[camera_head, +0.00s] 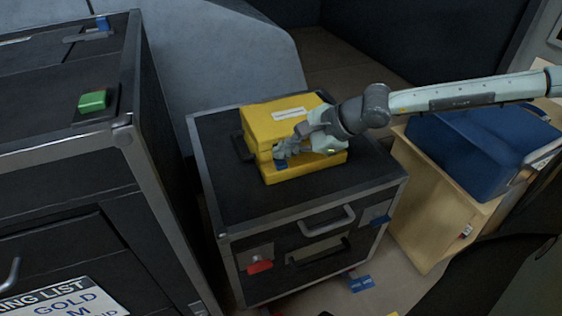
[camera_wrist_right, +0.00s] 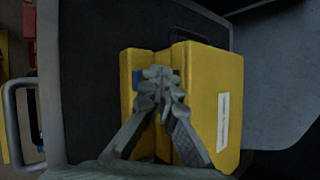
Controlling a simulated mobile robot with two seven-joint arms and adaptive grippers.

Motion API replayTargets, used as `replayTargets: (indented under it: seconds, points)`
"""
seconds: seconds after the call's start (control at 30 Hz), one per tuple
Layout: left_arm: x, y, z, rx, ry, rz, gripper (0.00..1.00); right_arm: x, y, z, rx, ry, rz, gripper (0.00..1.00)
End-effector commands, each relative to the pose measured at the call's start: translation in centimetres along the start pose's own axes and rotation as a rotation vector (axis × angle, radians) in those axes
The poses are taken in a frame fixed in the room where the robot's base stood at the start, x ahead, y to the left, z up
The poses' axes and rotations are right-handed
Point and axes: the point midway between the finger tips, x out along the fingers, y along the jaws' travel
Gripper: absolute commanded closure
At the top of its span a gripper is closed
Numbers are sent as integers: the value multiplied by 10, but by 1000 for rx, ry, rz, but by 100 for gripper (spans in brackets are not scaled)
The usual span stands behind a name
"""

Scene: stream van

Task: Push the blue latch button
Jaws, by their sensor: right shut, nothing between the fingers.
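A yellow box (camera_head: 284,122) sits on top of a black case with metal edges (camera_head: 225,205). It also shows in the right wrist view (camera_wrist_right: 215,75), with a white label. A small blue piece (camera_wrist_right: 137,77), which looks like the latch button, is on the box front, partly hidden by my right gripper. My right gripper (camera_head: 282,158) is shut and empty, with its fingertips at the box front. In the right wrist view the fingertips (camera_wrist_right: 160,76) are right beside the blue piece. I cannot tell whether they touch it. My left gripper is not in view.
A taller black case with a green button (camera_head: 93,101) and a small blue part (camera_head: 102,23) stands at the left. A blue bin (camera_head: 460,150) sits on a wooden cabinet (camera_head: 425,205) at the right. A blue card (camera_head: 361,284) lies on the floor.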

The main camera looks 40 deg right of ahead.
Motion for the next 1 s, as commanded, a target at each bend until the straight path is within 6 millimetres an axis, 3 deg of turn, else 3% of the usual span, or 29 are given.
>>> replayTargets:
  seconds: [1.0]
  points:
    - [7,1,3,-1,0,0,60,4,3,-3,0,0,0,100]
